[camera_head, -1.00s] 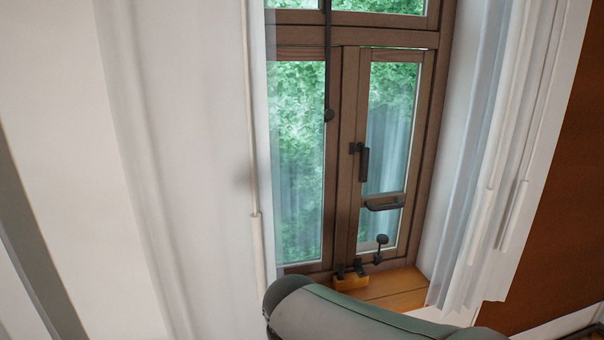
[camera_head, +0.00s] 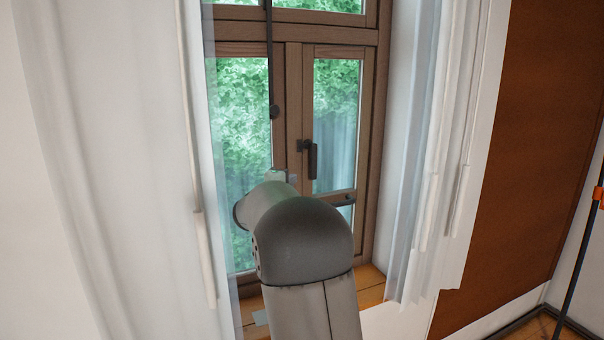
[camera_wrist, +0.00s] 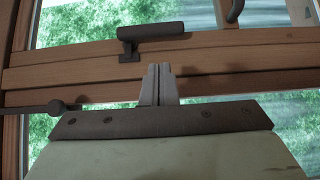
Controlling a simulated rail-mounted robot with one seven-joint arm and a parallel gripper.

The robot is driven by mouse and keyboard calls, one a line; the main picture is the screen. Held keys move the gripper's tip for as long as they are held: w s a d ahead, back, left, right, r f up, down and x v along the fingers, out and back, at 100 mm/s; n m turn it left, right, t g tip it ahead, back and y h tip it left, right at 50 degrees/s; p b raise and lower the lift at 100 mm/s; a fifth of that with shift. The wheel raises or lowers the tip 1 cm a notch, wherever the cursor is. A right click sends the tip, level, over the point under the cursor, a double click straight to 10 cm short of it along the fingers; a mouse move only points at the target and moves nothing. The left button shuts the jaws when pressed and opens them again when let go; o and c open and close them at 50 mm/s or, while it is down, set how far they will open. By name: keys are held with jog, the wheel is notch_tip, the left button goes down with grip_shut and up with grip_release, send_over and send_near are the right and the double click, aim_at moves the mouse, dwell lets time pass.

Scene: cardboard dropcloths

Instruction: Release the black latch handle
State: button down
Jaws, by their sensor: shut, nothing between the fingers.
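The black latch handle (camera_head: 313,160) is on the wooden frame of the right window sash and hangs downward in the head view. It also shows in the wrist view (camera_wrist: 152,31), lying sideways there, with its mount at its left end. My gripper (camera_wrist: 161,70) is shut and empty. Its fingertips point towards the handle and appear apart from it, over the wooden frame. In the head view, my arm hides most of the gripper, the lower sash and part of the sill.
A dark bar handle (camera_head: 342,199) is on the lower sash rail. A dark rod with a knob (camera_head: 274,112) runs down the left sash. Pale curtains (camera_head: 110,170) hang on both sides. The wooden sill (camera_head: 371,284) is partly covered by my arm.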

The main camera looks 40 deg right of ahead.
aim_at(311, 159)
jog(key=p+x, duration=0.4)
jog(key=x, duration=0.6)
jog(key=shift+p, duration=0.35)
